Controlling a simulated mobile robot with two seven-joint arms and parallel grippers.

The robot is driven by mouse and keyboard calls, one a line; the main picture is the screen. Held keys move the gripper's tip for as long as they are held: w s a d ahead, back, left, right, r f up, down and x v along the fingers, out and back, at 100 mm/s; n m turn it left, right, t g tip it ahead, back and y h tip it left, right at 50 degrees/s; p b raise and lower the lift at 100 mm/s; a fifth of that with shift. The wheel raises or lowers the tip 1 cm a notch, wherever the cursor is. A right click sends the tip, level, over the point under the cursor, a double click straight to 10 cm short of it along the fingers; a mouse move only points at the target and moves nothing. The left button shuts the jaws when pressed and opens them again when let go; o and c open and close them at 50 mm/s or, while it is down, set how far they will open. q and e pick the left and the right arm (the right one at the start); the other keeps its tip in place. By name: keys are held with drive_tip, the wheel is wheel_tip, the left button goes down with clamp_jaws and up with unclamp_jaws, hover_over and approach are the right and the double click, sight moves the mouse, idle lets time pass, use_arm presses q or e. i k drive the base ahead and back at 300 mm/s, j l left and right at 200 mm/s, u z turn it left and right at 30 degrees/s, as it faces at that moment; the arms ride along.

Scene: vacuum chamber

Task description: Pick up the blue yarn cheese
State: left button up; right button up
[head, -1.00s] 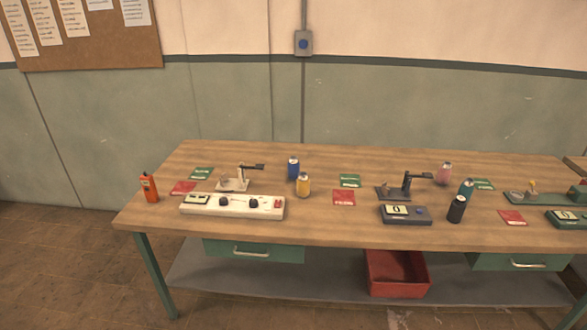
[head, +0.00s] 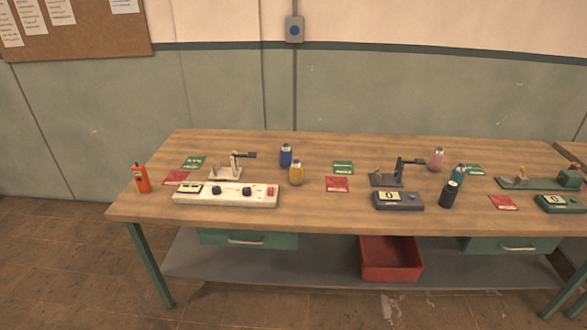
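The blue yarn cheese (head: 286,156) stands upright on the wooden workbench (head: 320,215), left of the middle and toward the back. It is a small dark blue cylinder with a pale tip on top. A yellow yarn cheese (head: 296,174) stands just in front of it and slightly to its right, close to its lower edge. Neither of my grippers shows in the head view.
A white device (head: 225,194) with knobs lies in front. Small stands (head: 229,167) and (head: 394,175) flank the cheeses. Pink (head: 436,160), teal (head: 458,175) and black (head: 450,195) cylinders stand right; an orange item (head: 142,178) stands left. A red bin (head: 390,274) sits below.

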sight(286, 152)
drive_tip(key=i+j+u, duration=0.35)
drive_tip(key=i+j, duration=0.55)
drive_tip(key=j, duration=0.15)
